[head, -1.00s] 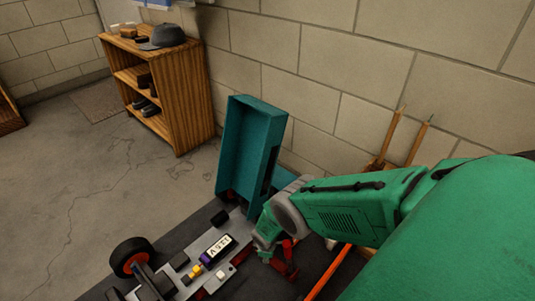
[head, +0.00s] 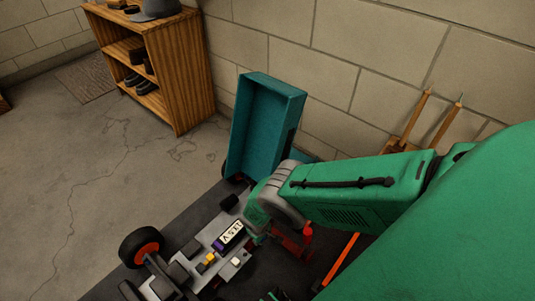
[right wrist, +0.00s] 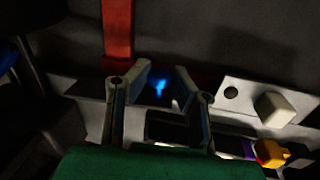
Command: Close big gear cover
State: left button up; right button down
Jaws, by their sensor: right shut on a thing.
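The car chassis (head: 205,243) lies on a dark mat, with a battery (head: 229,236) marked in volts. My right gripper reaches down over it from the right. In the head view its fingertips are mostly hidden behind its own wrist. In the right wrist view the right gripper (right wrist: 161,80) is closed with a small blue piece (right wrist: 158,88) between its fingertips, in deep shadow. A red part (head: 294,240) stands beside the gripper; a red strip (right wrist: 117,30) shows in the wrist view. Which part is the big gear cover is unclear. My left gripper is not in view.
A tall teal box-like shell (head: 262,125) stands upright behind the chassis, close to my right wrist. A wooden shelf (head: 180,75) stands farther back. Tools with wooden handles (head: 415,120) lean on the wall.

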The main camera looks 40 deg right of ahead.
jog(key=shift+w+a+m, duration=0.3)
jog(key=shift+w+m, duration=0.3)
jog(key=shift+w, duration=0.1)
jog(key=c, duration=1.4)
grip_release()
jog(key=shift+r, duration=0.15)
jog(key=r, duration=0.3)
jog(key=a+r, duration=0.1)
jog(key=r, duration=0.3)
jog(key=a+r, duration=0.1)
jog(key=r, duration=0.3)
jog(key=shift+r, duration=0.25)
